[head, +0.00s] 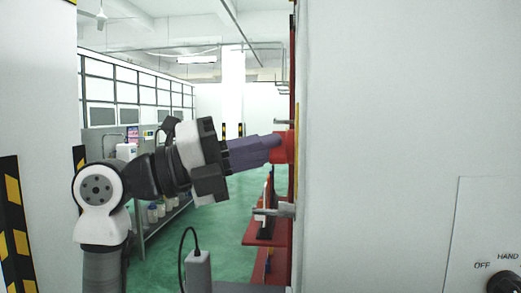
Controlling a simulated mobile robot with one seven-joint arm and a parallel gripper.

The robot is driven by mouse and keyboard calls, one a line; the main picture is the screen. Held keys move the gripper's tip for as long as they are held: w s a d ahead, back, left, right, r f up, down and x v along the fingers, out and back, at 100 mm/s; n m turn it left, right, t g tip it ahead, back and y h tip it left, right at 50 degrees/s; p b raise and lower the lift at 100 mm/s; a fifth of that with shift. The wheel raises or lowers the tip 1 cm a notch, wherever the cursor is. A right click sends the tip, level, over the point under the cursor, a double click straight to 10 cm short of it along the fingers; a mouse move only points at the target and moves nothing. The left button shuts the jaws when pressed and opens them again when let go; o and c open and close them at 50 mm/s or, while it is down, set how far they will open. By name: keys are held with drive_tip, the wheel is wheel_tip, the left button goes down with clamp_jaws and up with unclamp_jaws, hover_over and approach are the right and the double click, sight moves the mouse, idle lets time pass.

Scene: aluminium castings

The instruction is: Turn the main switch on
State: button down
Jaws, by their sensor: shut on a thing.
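The main switch appears to be the red knob (284,148), seen almost edge-on where it stands out from a panel beyond the white cabinet edge. My gripper (268,143) reaches right to it, its purple-grey fingers shut on the knob. Most of the knob's face is hidden by the side-on view and by the fingers, so I cannot read its position.
A white cabinet wall (380,120) fills the right side close by. It carries a black knob (503,283) marked OFF and HAND. Metal handles (273,211) and red shelving (265,235) lie below the switch. Green floor (215,235) is open behind my arm.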

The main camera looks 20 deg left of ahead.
drive_tip(key=shift+f+m, duration=0.1)
drive_tip(key=shift+m, duration=0.2)
drive_tip(key=m+g+h+b, duration=0.1)
drive_tip(key=m+g, duration=0.1)
drive_tip(key=m, duration=0.3)
drive_tip(key=m+g+h+b, duration=0.1)
drive_tip(key=m+h, duration=0.1)
drive_tip(key=m, duration=0.3)
drive_tip(key=m+g+h+b, duration=0.1)
drive_tip(key=m+g+h, duration=0.1)
drive_tip(key=m, duration=0.3)
drive_tip(key=shift+w+a+f+g, duration=0.1)
drive_tip(key=shift+w+f+g, duration=0.05)
drive_tip(key=shift+w+g, duration=0.2)
drive_tip(key=shift+m, duration=0.6)
drive_tip(key=c, duration=1.5)
unclamp_jaws()
drive_tip(key=shift+o, duration=0.2)
drive_tip(key=shift+a, duration=0.1)
